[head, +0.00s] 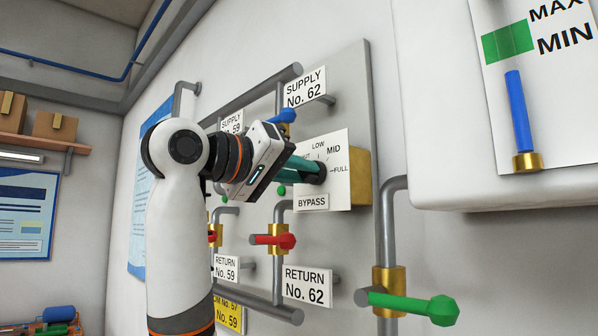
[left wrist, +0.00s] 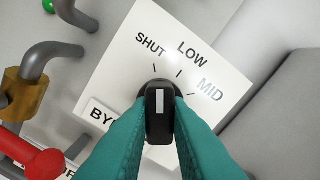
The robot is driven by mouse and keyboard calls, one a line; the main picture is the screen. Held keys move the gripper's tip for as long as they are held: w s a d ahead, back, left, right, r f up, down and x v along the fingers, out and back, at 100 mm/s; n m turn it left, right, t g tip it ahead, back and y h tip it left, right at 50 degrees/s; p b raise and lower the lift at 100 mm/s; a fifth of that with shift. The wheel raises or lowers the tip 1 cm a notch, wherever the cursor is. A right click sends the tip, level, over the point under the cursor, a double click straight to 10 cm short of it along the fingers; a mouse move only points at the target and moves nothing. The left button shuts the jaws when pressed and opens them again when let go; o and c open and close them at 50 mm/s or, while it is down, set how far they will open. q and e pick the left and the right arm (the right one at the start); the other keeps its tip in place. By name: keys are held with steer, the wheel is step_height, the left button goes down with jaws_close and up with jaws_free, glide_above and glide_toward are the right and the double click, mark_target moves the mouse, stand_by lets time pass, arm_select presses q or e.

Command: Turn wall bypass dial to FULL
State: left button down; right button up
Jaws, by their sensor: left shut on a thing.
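The bypass dial is a black knob (left wrist: 160,125) with a white stripe, on a white plate (head: 338,197) marked SHUT, LOW, MID and FULL, with BYPASS below. My left gripper (head: 312,171) reaches it from the left, and its teal fingers (left wrist: 160,118) are shut on the knob's two sides. In the left wrist view the stripe points up the picture, roughly between the SHUT and LOW ticks; the angle makes its exact setting hard to tell. FULL is hidden in that view but shows in the head view. My right gripper is not in view.
A red-handled valve (head: 275,241) sits below left of the plate, and a blue handle (head: 282,116) above it. A green-handled valve (head: 420,306) is at lower right. A white tank (head: 440,120) stands out at the right. Grey pipes run around the panel.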

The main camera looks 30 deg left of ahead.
arm_select(q)
steer(key=m, duration=0.2)
steer(key=shift+m, duration=0.3)
steer(key=shift+w+a+r+m+p, duration=0.1)
steer(key=shift+m+p, duration=4.55)
steer(key=shift+m, duration=6.45)
steer(key=c, duration=1.4)
jaws_free()
steer(key=shift+o, duration=0.2)
